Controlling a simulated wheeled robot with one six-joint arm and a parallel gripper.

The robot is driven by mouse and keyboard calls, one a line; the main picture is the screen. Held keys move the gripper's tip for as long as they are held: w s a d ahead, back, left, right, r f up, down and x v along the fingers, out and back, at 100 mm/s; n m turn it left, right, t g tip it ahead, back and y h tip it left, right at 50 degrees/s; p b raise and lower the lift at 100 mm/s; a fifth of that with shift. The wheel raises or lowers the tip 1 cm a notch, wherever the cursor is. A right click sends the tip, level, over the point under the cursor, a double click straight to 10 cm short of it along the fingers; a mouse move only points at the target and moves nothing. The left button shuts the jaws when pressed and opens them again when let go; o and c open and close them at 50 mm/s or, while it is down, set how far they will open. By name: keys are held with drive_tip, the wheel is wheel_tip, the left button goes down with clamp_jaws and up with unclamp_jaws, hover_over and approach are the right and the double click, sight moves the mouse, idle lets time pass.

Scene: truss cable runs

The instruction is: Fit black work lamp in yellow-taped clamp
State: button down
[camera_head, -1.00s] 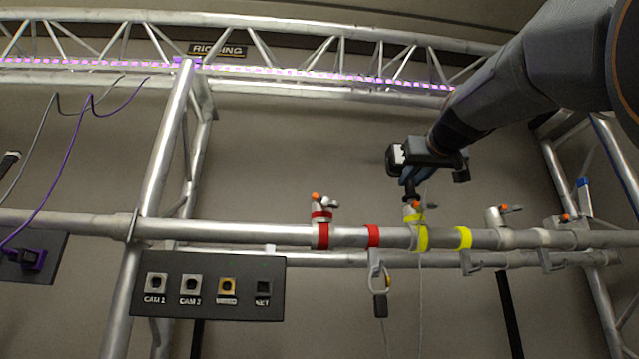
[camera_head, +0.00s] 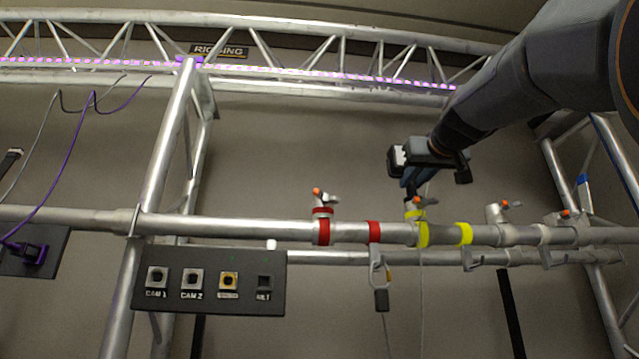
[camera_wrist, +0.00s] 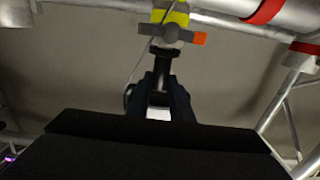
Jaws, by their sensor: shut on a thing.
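The yellow-taped clamp (camera_head: 415,213) stands on top of the silver pipe, with a yellow band and an orange-tipped lever. It also shows at the top of the wrist view (camera_wrist: 172,34). My gripper (camera_head: 411,182) is just above it, pointing down. In the wrist view my gripper (camera_wrist: 162,92) is shut on the black work lamp (camera_wrist: 163,62), whose dark stem reaches to the clamp's mouth. The stem lines up with the clamp and seems to touch it; I cannot tell how far it is inside. Most of the lamp is hidden by my fingers and wrist.
A red-taped clamp (camera_head: 321,214) stands left on the same pipe (camera_head: 270,230). Another orange-tipped clamp (camera_head: 497,214) stands to the right. A hook with a dark tag (camera_head: 381,298) hangs below. A black connector panel (camera_head: 208,285) is lower left. A thin cable hangs behind the yellow-taped clamp.

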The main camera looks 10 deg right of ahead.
drive_tip(key=shift+f+b, duration=0.25)
drive_tip(key=shift+b, duration=0.1)
drive_tip(key=c, duration=1.5)
unclamp_jaws()
drive_tip(key=shift+c, duration=0.2)
drive_tip(key=shift+o, duration=0.3)
drive_tip(key=shift+f, duration=0.1)
drive_tip(key=shift+s, duration=0.1)
drive_tip(key=s+b, duration=0.2)
drive_tip(key=s, duration=0.5)
drive_tip(key=shift+s+b, duration=0.35)
drive_tip(key=shift+b, duration=0.05)
